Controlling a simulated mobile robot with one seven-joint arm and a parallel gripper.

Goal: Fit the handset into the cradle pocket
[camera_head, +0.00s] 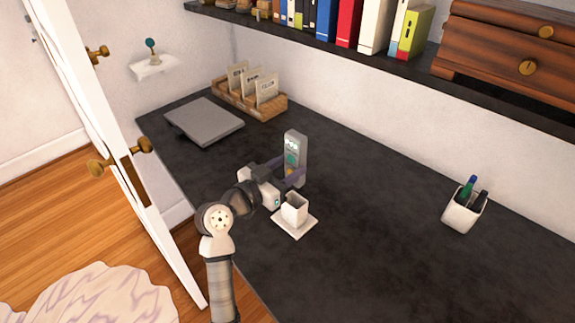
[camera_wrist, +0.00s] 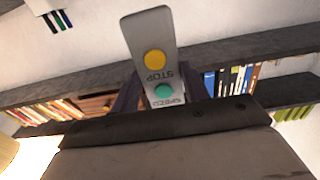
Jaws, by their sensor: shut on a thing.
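The handset (camera_head: 294,152) is a grey slab with a green and a yellow button, held upright above the dark desk. In the wrist view the handset (camera_wrist: 154,58) shows a yellow button marked STOP and a green one below it. My gripper (camera_head: 290,176) is shut on the handset, with a finger on either side of it. The cradle (camera_head: 296,225) is a white square base with a raised, open-topped pocket, in front of and just below my gripper. The handset is apart from the cradle, behind it in the head view. The inside of the pocket is mostly hidden.
A closed grey laptop (camera_head: 204,121) and a wooden card holder (camera_head: 249,99) stand at the back left. A white pen cup (camera_head: 463,212) stands at the right. A dark shelf (camera_head: 330,45) with books overhangs the back. The desk (camera_head: 385,215) between cradle and cup is clear.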

